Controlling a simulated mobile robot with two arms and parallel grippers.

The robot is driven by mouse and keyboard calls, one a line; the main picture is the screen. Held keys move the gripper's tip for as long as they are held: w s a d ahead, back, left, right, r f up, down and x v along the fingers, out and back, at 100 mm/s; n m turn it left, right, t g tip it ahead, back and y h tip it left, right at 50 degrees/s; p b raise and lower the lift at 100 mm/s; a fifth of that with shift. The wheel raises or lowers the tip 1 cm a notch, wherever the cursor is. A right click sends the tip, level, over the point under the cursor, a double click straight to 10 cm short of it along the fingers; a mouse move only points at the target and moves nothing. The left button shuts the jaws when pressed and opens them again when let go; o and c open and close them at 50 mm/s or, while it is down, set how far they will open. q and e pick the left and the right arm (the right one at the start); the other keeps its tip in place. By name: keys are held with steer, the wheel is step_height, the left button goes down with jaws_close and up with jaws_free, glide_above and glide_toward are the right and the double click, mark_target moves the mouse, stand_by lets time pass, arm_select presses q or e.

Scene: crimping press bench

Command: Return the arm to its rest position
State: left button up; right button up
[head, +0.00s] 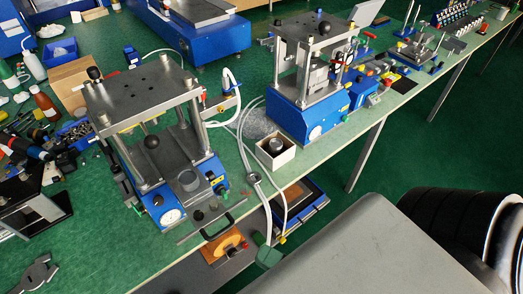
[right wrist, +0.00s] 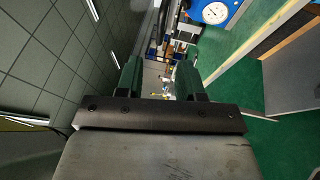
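My right gripper (right wrist: 160,78) shows in the right wrist view, with its two dark green fingers apart and nothing between them but distant background. In the head view a black ringed part (head: 458,225), which looks like my right arm, shows at the right edge, clear of the bench; the fingers cannot be made out there. My left gripper is in neither view. The near press (head: 150,90) with its blue base stands on the green bench (head: 90,235), and no gripper touches it.
A second press (head: 308,80) stands further along the bench. A white box (head: 275,153) holding a dark round part sits between the presses near the front edge. Bottles and tools crowd the left side. Green floor (head: 425,150) lies open in front of the bench at right.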

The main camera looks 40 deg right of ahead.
stand_by(0.3)
steer(key=s+d+f+m+g+h, duration=0.15)
steer(key=f+m+g+h, duration=0.35)
steer(key=f, duration=0.8)
steer(key=s+d+f+m+g+h, duration=0.15)
steer(key=f+m, duration=0.45)
steer(key=f, duration=0.7)
steer(key=s+d+f+m+g+h+b, duration=0.1)
steer(key=s+d+f+m+g, duration=0.3)
steer(key=s+f+m+g, duration=0.6)
steer(key=s+f+h, duration=0.1)
steer(key=s+f, duration=0.3)
steer(key=f, duration=0.2)
steer(key=shift+s+f+b, duration=0.2)
steer(key=shift+s+b, duration=0.1)
steer(key=shift+s, duration=0.1)
steer(key=shift+g, duration=0.25)
